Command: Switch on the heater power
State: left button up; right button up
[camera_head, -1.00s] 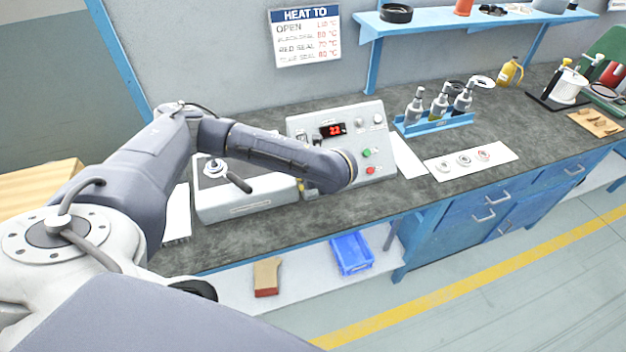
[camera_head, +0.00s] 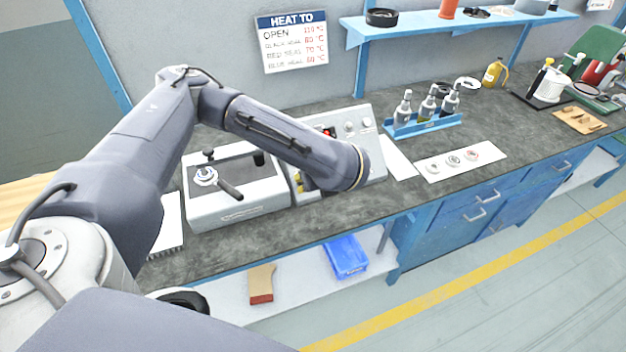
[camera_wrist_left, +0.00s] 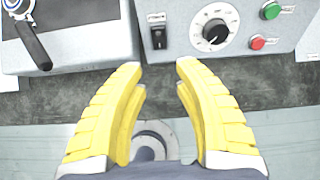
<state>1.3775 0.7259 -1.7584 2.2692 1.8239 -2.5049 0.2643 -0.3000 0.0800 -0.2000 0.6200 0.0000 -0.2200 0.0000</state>
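The grey control box (camera_head: 369,124) stands on the bench, its lower front mostly hidden behind my left arm in the head view. In the left wrist view its panel (camera_wrist_left: 184,44) shows a black switch (camera_wrist_left: 158,36), a round dial (camera_wrist_left: 215,31), a green button (camera_wrist_left: 271,10) and a red button (camera_wrist_left: 258,43). I cannot tell the switch's position. My left gripper (camera_wrist_left: 159,66) has two yellow fingers spread apart with nothing between them. Its tips are just below the switch in the picture, apart from it. In the head view only a bit of yellow shows. My right gripper is not in view.
Left of the box stands a white unit (camera_head: 235,205) with a black lever (camera_head: 230,190). Bottles in a blue rack (camera_head: 428,128) and a white card (camera_head: 440,168) lie to the right. A blue bin (camera_head: 346,258) sits on the lower shelf.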

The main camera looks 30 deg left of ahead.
pick_arm(q)
jog(key=shift+s+d+r, duration=0.25)
jog(key=shift+r, duration=0.2)
dwell(0.3)
